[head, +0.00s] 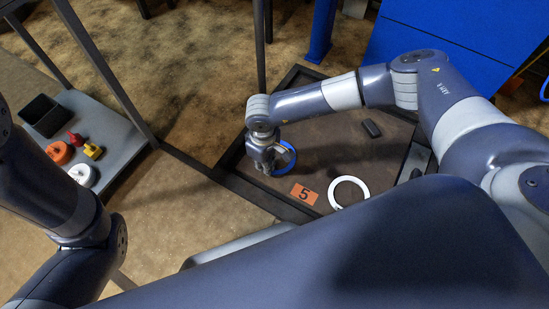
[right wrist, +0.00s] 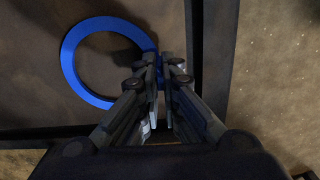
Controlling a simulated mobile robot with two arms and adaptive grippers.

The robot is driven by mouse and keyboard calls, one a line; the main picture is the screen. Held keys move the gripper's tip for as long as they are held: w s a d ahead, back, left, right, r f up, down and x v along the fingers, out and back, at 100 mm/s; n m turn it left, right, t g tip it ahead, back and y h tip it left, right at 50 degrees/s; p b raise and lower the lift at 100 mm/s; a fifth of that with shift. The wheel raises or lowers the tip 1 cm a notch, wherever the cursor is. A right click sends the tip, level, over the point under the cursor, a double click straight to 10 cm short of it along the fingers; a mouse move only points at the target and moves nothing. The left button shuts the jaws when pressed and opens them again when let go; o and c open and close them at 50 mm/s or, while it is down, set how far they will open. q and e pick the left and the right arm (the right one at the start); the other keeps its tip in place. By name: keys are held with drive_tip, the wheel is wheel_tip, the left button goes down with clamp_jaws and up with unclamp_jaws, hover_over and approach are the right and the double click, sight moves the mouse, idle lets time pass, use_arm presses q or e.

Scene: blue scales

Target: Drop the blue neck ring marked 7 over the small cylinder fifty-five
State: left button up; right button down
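The blue ring (head: 287,158) is over the brown tray on the table, partly hidden behind my right gripper (head: 266,165). In the right wrist view the blue ring (right wrist: 70,62) shows as a large hoop to the left of the fingers. The two fingers of my right gripper (right wrist: 159,62) are close together, with the ring's right side between them. I cannot tell whether the ring touches the tray floor. No 7 is readable on it. No cylinder marked fifty-five can be made out. My left arm shows at the left edge; its gripper is out of view.
The tray (head: 235,181) has a raised dark rim. It holds an orange card marked 5 (head: 304,194), a white ring (head: 335,187) and a small black block (head: 371,128). A grey side table (head: 112,126) at left carries a black bin (head: 42,115) and several coloured pieces.

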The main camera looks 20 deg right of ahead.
drive_tip(key=shift+r+p, duration=1.3)
drive_tip(key=shift+r, duration=0.55)
